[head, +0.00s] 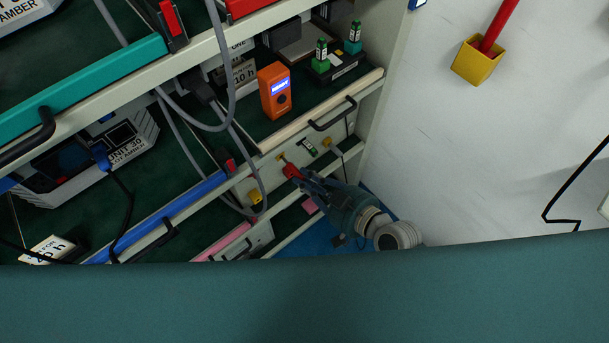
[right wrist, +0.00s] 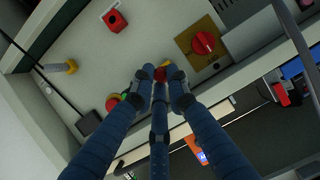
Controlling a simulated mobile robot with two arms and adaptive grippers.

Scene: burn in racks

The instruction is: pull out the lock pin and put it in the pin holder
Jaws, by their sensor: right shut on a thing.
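My right gripper (head: 291,171) is shut on a small red piece, the head of the lock pin (right wrist: 160,73), at the pale front panel of the rack. In the right wrist view its fingertips (right wrist: 160,80) meet around this red head. The pin's shaft is hidden, so I cannot tell how deep it sits in the panel. A red block with a dark hole (right wrist: 115,20), possibly the pin holder, is on the same panel, up and left of the fingertips in the right wrist view. My left gripper is not in view.
A yellow plate with a red knob (right wrist: 203,43) and a yellow cylinder (right wrist: 60,67) stick out from the panel near the gripper. An orange meter (head: 275,91) stands on the shelf above. Grey cables (head: 231,95) hang to the left. The white wall (head: 460,150) is at right.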

